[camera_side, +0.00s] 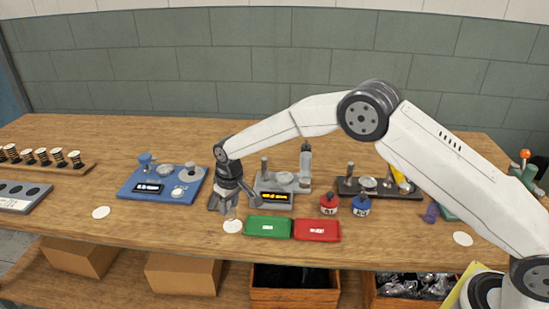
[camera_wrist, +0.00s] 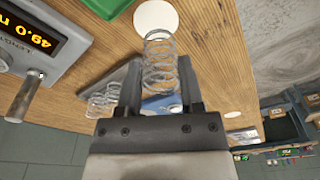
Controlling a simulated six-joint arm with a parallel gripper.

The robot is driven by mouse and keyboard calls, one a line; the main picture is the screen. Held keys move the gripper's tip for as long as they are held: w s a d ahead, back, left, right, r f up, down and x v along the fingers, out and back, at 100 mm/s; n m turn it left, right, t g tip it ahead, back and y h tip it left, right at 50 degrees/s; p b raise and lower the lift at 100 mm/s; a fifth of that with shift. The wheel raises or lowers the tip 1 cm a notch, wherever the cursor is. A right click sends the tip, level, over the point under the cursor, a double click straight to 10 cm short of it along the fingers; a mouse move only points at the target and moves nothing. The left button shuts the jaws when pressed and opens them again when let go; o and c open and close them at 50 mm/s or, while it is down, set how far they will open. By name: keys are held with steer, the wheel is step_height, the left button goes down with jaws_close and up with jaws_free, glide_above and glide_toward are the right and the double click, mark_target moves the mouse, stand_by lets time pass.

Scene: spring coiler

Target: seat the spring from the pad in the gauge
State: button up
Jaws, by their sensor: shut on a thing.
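My gripper (camera_side: 229,205) is low over the front middle of the bench and points down. In the wrist view my gripper (camera_wrist: 158,66) is shut on a wire coil spring (camera_wrist: 158,46), which stands out past the fingertips. The round white pad (camera_side: 233,227) lies just by the fingertips; it also shows in the wrist view (camera_wrist: 156,15) beyond the spring's far end. Whether the spring touches the pad I cannot tell. The grey gauge (camera_side: 262,186) with a lit display is right of my gripper; in the wrist view the gauge (camera_wrist: 62,32) is at upper left, reading 49.0.
A green bin (camera_side: 269,227) and a red bin (camera_side: 317,230) sit in front of the gauge. A blue device (camera_side: 140,187) stands to the left. Several springs (camera_wrist: 102,101) lie beside a finger in the wrist view. Red (camera_side: 329,204) and blue (camera_side: 361,206) pots stand right.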

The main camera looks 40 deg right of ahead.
stand_by(0.4)
steer(key=w+d+r+m, duration=0.1)
steer(key=d, duration=0.3)
steer(key=w+d+r+m, duration=0.1)
steer(key=d, duration=0.3)
steer(key=w+d+r+m, duration=0.1)
steer(key=w+d, duration=0.1)
steer(key=d, duration=0.2)
steer(key=w+d+r+m, duration=0.1)
steer(key=d+r+m, duration=0.1)
steer(key=d, duration=0.9)
steer(key=shift+d+r+m+h, duration=0.35)
steer(key=shift+r+m+h, duration=0.05)
steer(key=shift+m, duration=0.1)
steer(key=shift+f, duration=0.15)
steer(key=shift+f, duration=2.55)
steer(key=shift+f, duration=0.65)
